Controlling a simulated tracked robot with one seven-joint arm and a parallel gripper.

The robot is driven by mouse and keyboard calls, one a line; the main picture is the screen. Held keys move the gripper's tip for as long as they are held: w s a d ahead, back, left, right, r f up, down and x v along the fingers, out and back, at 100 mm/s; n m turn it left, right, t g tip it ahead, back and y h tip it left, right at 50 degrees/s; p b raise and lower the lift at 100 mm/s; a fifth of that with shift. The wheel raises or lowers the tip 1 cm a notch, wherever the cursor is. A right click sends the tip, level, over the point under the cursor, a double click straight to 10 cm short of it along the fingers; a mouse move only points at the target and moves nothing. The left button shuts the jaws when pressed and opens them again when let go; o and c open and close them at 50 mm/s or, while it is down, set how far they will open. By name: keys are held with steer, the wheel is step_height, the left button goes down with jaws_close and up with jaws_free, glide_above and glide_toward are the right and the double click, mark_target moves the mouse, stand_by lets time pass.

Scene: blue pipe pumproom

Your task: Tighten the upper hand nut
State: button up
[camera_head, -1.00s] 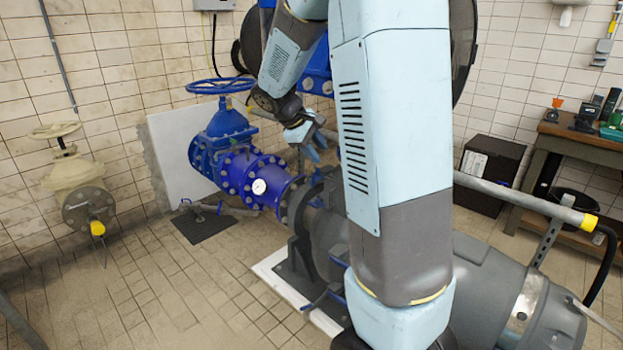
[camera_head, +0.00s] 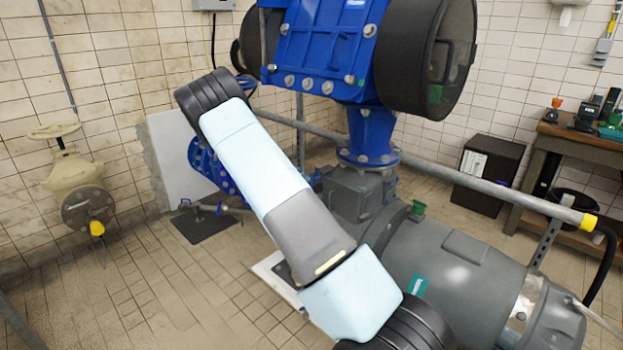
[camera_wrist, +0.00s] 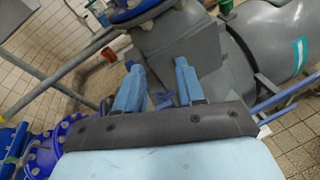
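No hand nut can be picked out with certainty in either view. In the wrist view my gripper (camera_wrist: 160,68) has its two light-blue fingers apart, with no object clearly held between them. They point at the grey pump housing (camera_wrist: 180,45), and a small blue piece (camera_wrist: 163,101) shows low between them; I cannot tell what it is or how far away. In the head view my arm crosses the middle diagonally and hides my gripper. The grey pump body (camera_head: 450,260) is right of and behind the arm. The blue flanged pipe (camera_head: 208,165) is partly hidden behind it.
A large blue actuator (camera_head: 325,50) stands above the pump. A grey rail with a yellow end (camera_head: 585,222) runs across behind. A cream valve (camera_head: 75,180) is at the left, a black box (camera_head: 488,175) and workbench (camera_head: 560,150) at the right. The left floor is clear.

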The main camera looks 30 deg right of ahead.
mark_target(312, 177)
steer(key=w+a+f+n+t+h, duration=0.2)
steer(key=w+f+n+t, duration=0.3)
steer(key=f, duration=0.4)
steer(key=shift+g, duration=0.6)
steer(key=x, duration=1.4)
steer(key=shift+w+a, duration=0.1)
steer(key=shift+w, duration=0.25)
steer(key=shift+c, duration=0.2)
